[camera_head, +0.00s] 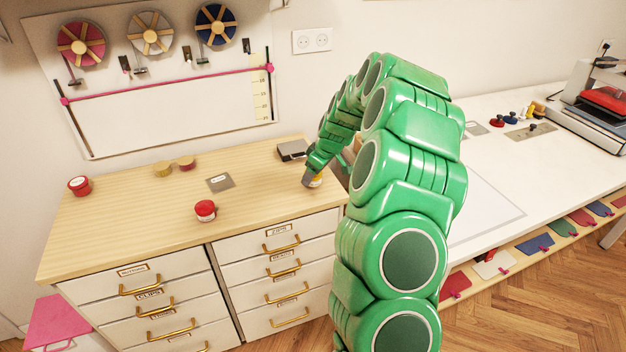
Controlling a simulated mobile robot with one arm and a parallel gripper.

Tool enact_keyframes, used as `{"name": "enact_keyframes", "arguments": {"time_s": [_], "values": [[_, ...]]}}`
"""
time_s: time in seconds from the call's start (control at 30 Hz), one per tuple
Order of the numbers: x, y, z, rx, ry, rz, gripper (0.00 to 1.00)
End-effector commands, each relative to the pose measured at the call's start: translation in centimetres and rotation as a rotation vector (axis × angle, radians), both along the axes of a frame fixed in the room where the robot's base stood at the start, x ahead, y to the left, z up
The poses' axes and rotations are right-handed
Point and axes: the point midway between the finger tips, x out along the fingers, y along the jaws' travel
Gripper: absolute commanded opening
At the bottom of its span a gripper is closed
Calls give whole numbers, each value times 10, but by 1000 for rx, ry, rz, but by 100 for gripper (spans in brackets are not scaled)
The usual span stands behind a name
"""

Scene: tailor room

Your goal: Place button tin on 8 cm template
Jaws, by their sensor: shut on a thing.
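My gripper (312,182) is at the right end of the wooden cabinet top, low over the surface. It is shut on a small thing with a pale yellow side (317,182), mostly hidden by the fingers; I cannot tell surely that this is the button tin. A grey square plate (219,182) with a small pale label lies flat at the middle of the cabinet top, left of my gripper. It looks like a template, but its label is too small to read. Nothing stands on it.
A red-and-white tin (205,210) stands near the front edge and a red tin (79,186) at the left. A dark grey device (292,150) sits behind my gripper. A white table (500,165) is right.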

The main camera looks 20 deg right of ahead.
Motion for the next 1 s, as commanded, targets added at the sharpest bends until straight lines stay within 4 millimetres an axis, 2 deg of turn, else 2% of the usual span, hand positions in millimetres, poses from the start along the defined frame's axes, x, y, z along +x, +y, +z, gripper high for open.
{"name": "enact_keyframes", "arguments": {"time_s": [0.27,0.57,1.0], "values": [[-19,4,29,-2,-4,1,21],[-50,10,64,-1,-2,1,21],[-106,22,89,0,-3,-1,21]]}}
